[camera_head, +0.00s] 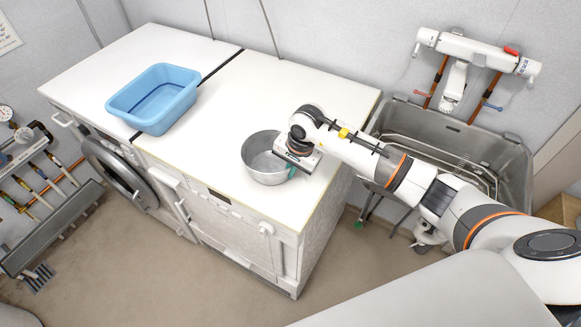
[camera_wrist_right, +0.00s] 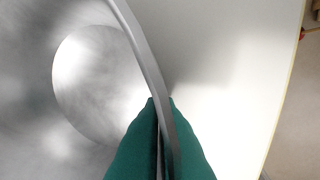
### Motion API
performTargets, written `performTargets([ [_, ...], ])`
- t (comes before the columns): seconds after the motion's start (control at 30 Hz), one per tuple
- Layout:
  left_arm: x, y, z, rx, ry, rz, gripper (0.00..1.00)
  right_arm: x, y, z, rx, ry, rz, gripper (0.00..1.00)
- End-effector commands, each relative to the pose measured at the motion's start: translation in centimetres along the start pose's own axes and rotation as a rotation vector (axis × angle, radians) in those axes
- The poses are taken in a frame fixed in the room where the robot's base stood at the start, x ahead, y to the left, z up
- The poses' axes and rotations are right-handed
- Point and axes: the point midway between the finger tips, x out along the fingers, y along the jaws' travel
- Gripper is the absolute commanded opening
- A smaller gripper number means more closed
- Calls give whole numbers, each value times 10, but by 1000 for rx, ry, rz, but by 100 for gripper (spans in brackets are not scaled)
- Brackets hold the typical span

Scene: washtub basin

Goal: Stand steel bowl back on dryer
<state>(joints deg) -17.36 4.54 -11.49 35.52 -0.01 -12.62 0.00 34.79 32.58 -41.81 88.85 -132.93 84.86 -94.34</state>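The steel bowl (camera_head: 262,163) is upright on the white top of the dryer (camera_head: 226,135), near its front edge. In the right wrist view the bowl's shiny inside (camera_wrist_right: 95,85) fills the left, and its rim runs down between my green fingertips. My right gripper (camera_head: 291,173) is at the bowl's right side, with its fingers closed around the rim (camera_wrist_right: 163,125). The gripper hides part of the bowl's right rim in the head view. My left gripper is not in view.
A blue plastic tub (camera_head: 155,97) stands on the left machine top. A metal sink (camera_head: 455,140) with a wall tap (camera_head: 478,50) is to the right of the dryer. The dryer top behind the bowl is clear.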

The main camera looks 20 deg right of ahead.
Motion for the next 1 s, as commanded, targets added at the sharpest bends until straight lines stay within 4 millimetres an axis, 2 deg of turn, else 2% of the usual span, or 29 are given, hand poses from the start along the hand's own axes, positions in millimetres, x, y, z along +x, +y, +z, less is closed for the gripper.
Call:
performTargets([
  [0.4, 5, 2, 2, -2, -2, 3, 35, 8, -1, 1, 0, -3, 3, 0],
  [0.53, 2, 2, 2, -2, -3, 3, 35, 7, -1, 0, 0, -2, 1, 24],
  [0.83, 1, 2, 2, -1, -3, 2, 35, 5, -1, 0, 0, -1, 1, 24],
  [0.9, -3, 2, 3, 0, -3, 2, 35, 2, 0, 0, 1, -1, 1, 24],
  [1.0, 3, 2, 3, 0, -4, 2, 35, -8, 0, 1, -1, -3, 4, 24],
])
